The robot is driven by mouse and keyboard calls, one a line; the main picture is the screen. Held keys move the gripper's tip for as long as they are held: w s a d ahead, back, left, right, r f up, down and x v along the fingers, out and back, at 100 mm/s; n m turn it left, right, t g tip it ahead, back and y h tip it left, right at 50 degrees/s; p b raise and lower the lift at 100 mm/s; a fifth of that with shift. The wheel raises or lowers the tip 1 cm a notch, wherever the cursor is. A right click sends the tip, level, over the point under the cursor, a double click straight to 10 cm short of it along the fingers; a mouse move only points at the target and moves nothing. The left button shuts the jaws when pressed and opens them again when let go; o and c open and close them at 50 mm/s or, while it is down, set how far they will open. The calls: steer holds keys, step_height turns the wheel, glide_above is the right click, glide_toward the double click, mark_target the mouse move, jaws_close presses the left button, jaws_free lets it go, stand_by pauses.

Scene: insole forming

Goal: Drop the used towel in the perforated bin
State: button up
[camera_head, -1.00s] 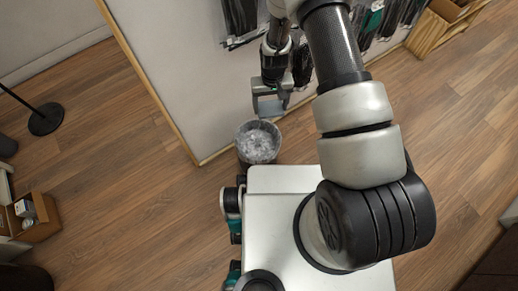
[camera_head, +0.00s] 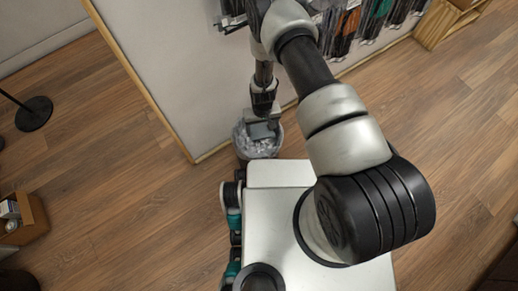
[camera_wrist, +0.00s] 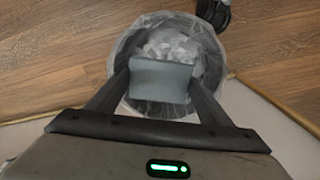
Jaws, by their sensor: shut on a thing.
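The used towel (camera_wrist: 160,82) is a grey-blue, flat-looking piece held between the two fingers of my gripper (camera_wrist: 160,72) in the wrist view. My gripper (camera_head: 263,122) is shut on it. The bin (camera_wrist: 212,45) is dark and round with a clear liner, and holds crumpled whitish pieces. In the wrist view the towel lies over the middle of the bin's mouth. The bin also shows in the head view (camera_head: 240,146), partly covered by my gripper. I cannot tell how far the towel is above the contents, or see the perforations.
A pale wall panel (camera_head: 165,70) with a wooden edge stands right behind the bin. Hanging packs (camera_head: 375,20) are on it at the upper right. A box (camera_head: 25,218) and a black stand base (camera_head: 34,113) are on the floor at left. Open floor lies left of the bin.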

steer(key=shift+f+b, duration=0.6)
steer(key=shift+f, duration=0.75)
steer(key=o, duration=1.1)
step_height(320, 180, up, 18)
steer(key=p, duration=0.5)
steer(key=shift+f, duration=0.25)
